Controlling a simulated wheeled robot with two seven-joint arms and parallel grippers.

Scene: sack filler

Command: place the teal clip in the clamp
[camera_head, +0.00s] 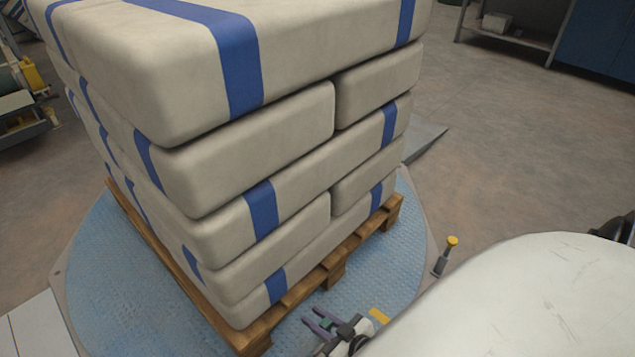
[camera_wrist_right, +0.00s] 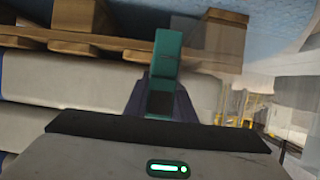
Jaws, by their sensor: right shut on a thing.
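My right gripper (camera_head: 322,324) is low in front of the pallet's near right corner in the head view, over the blue round plate. Its purple fingers are shut on the teal clip (camera_wrist_right: 166,58), which sticks out beyond the fingers in the right wrist view. In the head view only a small bit of teal shows between the fingers. I cannot make out the clamp in either view. My left gripper is not in view.
A wooden pallet (camera_head: 333,274) with stacked beige sacks (camera_head: 250,122) stands on the blue textured turntable (camera_head: 130,290). A short post with a yellow knob (camera_head: 452,241) stands at the plate's right. Open floor (camera_head: 500,150) lies behind it. A blue cabinet (camera_head: 597,40) is at the back right.

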